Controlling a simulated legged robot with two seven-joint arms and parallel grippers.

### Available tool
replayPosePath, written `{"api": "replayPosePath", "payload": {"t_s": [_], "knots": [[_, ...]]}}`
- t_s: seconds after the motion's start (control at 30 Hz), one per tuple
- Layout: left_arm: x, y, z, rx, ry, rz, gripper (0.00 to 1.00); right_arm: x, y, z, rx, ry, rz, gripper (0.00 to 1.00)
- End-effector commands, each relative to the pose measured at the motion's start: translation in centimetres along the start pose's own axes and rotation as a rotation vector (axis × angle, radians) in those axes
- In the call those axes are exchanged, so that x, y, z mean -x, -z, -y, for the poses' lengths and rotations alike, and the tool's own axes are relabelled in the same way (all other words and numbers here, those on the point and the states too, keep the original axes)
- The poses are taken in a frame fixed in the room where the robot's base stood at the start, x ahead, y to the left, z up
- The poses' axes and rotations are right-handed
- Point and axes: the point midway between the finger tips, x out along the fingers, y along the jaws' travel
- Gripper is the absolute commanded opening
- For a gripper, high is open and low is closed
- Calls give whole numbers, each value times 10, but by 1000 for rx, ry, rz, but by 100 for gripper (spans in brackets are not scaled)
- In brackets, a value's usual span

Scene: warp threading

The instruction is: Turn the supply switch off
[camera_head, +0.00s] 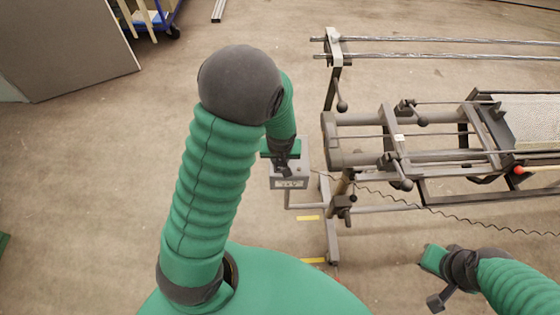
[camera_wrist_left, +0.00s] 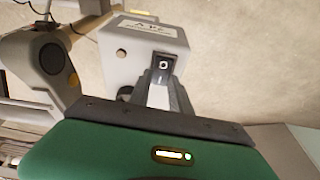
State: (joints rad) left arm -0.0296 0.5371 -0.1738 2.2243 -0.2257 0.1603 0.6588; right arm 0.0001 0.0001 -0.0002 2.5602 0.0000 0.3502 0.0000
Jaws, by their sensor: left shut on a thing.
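The supply switch (camera_wrist_left: 162,66) is a small black rocker with a white ring mark, on the face of a grey box (camera_wrist_left: 125,62) in the left wrist view. In the head view the grey box (camera_head: 290,183) stands on a post left of the loom frame. My left gripper (camera_wrist_left: 164,82) is at the box, with its grey fingers closed at the rocker and covering its lower part. In the head view my left gripper (camera_head: 283,163) is partly hidden by its own arm. My right gripper (camera_head: 436,285) is low at the right, away from the box; its jaw gap is unclear.
The metal loom frame (camera_head: 365,155) with rods and knobs fills the right side. A coiled dark cable (camera_head: 460,229) runs along its lower side. A grey panel (camera_head: 65,45) stands at the upper left.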

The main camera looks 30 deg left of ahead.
Motion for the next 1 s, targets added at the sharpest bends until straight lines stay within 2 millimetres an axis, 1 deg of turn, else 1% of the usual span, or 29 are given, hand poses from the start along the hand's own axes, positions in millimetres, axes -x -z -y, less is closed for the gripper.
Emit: {"api": "replayPosePath", "payload": {"t_s": [0.03,0.07,0.4,0.43,0.6,0.87,0.93,1.0], "knots": [[-2,-1,-4,-8,-6,-19,0,-7,-2,0,0,0,0,0],[-1,-1,-4,-6,-6,-26,0,-7,-2,0,0,0,0,0],[2,0,-4,-5,-7,-37,0,-6,-1,0,0,0,-1,0],[2,0,-4,-5,-7,-37,26,-6,-1,0,0,0,-1,0],[2,0,-3,-3,-6,-36,46,-6,-1,0,0,0,-1,0],[3,-1,-2,-1,-4,-34,46,-6,-1,0,0,0,0,0],[6,-1,-2,-1,-4,-35,46,-5,-1,0,0,0,0,0],[15,0,-3,-1,-5,-37,46,-3,-1,0,0,0,0,0]]}}
